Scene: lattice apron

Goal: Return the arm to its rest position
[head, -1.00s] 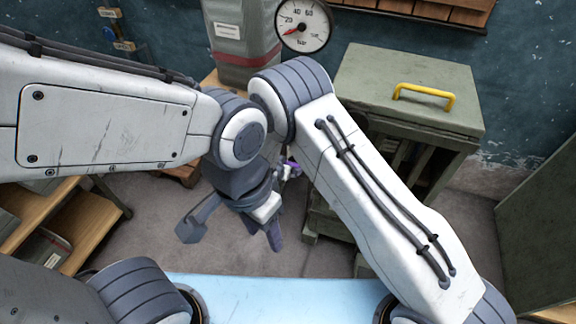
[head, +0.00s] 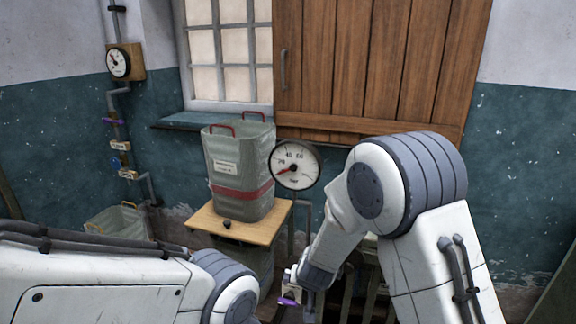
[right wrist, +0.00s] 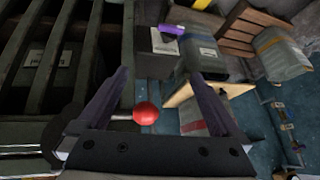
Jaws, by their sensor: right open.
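My right arm (head: 420,200) rises at the right of the head view and bends down toward the bottom centre, where its gripper cannot be made out. In the right wrist view the right gripper (right wrist: 157,73) is open, with two dark fingers spread wide. A red ball knob (right wrist: 146,113) on a thin rod shows between the fingers, with room on both sides; its depth relative to them is hard to tell. My left arm (head: 100,285) lies across the lower left of the head view, and its gripper is out of frame.
A grey bin (head: 239,180) with red handles stands on a small wooden table (head: 205,220). A round gauge (head: 296,165) on a pipe is beside it. A purple valve handle (head: 289,301) is low near my right arm. A dark slatted rack (right wrist: 60,50) fills the wrist view's left.

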